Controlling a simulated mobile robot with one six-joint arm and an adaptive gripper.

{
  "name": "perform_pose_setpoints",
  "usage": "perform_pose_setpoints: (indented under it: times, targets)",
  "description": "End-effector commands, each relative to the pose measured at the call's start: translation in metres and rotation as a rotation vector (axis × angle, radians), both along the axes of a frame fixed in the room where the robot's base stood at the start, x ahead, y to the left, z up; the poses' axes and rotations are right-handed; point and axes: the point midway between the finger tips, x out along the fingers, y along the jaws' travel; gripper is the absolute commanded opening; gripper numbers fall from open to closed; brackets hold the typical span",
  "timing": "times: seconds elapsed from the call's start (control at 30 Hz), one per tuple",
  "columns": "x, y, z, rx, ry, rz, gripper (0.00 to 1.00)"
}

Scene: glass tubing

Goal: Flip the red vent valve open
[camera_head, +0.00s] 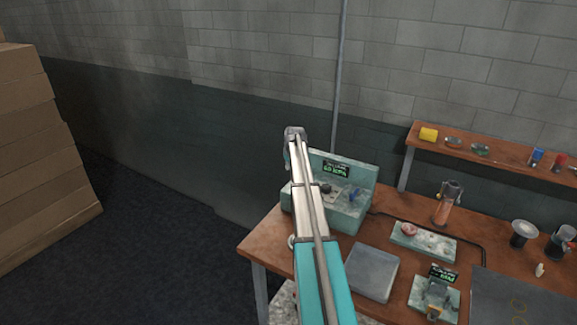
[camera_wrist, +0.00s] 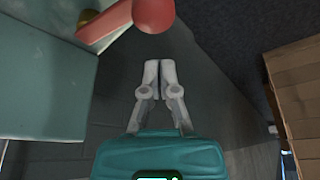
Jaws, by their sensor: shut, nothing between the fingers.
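The red vent valve (camera_wrist: 110,21) shows at the top of the wrist view as a red lever with a rounded red knob (camera_wrist: 153,13) at its right end. A brassy round part (camera_wrist: 88,16) sits behind the lever, next to the pale green housing (camera_wrist: 45,90). My gripper (camera_wrist: 160,64) is shut and empty. Its tips are below the knob in the picture and look apart from it. In the head view my arm covers the left side of the green machine (camera_head: 343,178), and the red valve is hidden there.
The wooden table (camera_head: 269,242) holds a grey slab (camera_head: 371,271), a green plate with a pink ring (camera_head: 424,243), and a small green device (camera_head: 436,297). A shelf (camera_head: 492,150) stands at the back right. Stacked cardboard boxes (camera_head: 45,150) stand left, with open floor between.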

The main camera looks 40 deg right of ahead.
Motion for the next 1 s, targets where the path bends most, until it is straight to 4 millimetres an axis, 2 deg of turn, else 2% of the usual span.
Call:
perform_pose_setpoints:
  times: [0.03,0.1,0.3,0.63,0.67,1.0]
  targets:
    - [-0.010,0.004,0.000,0.000,0.000,-0.001,0.00]
    - [-0.016,0.005,0.000,0.000,0.000,-0.001,0.00]
    - [-0.025,0.008,-0.001,0.000,0.000,-0.001,0.00]
    - [-0.026,0.008,-0.001,0.000,0.000,0.000,0.00]
    - [-0.024,0.001,-0.001,0.000,0.000,0.000,0.00]
    - [-0.024,0.014,-0.001,0.000,0.000,0.028,0.00]
